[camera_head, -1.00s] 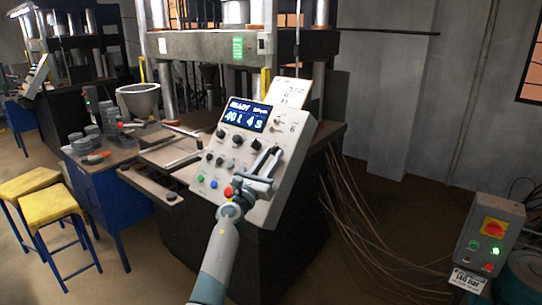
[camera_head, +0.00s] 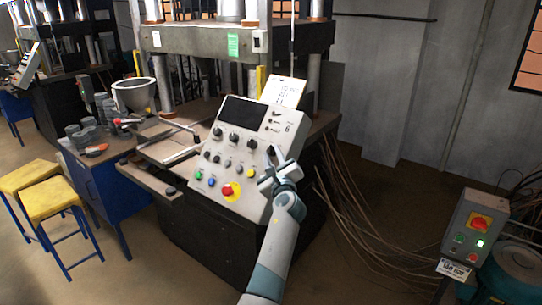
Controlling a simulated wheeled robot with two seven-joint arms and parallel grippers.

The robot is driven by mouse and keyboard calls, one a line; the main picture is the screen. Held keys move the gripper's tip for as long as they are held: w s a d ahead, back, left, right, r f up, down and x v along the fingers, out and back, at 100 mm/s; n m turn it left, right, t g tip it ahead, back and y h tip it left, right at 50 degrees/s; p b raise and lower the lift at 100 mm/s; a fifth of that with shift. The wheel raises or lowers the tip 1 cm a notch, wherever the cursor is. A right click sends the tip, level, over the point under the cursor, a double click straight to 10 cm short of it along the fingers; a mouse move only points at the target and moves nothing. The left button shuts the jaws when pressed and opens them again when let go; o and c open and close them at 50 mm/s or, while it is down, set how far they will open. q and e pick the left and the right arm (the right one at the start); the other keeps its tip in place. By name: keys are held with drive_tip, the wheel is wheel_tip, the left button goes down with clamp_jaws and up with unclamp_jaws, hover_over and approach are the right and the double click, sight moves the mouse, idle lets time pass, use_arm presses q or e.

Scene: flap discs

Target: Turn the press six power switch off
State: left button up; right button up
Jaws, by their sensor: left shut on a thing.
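The press six control panel (camera_head: 235,150) is a tilted pale box marked 6 at its upper right. Its display (camera_head: 242,112) is dark. Below are several black knobs, coloured buttons and a red emergency button (camera_head: 228,190) on a yellow disc. My left gripper (camera_head: 267,168) is at the panel's right side, its fingers against the panel face. It is shut on what I take to be the power switch, which the fingers hide. My right gripper is not in view.
A card (camera_head: 284,92) stands behind the panel's top edge. A grey box (camera_head: 470,232) with a red switch and a lit green lamp is at the right. Cables hang right of the press. Yellow stools (camera_head: 48,200) and a blue bench (camera_head: 95,190) are at the left.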

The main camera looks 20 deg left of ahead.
use_arm(q)
drive_tip(key=shift+w+d+r+n+g+y, duration=0.15)
drive_tip(key=shift+n+g+y, duration=0.25)
drive_tip(key=shift+n+g, duration=0.25)
drive_tip(key=shift+s+r+n+g+y, duration=0.15)
drive_tip(key=shift+n+g+y, duration=0.25)
drive_tip(key=shift+n+g, duration=0.2)
drive_tip(key=shift+w, duration=0.1)
drive_tip(key=o, duration=1)
drive_tip(key=shift+o, duration=0.2)
drive_tip(key=shift+f, duration=0.1)
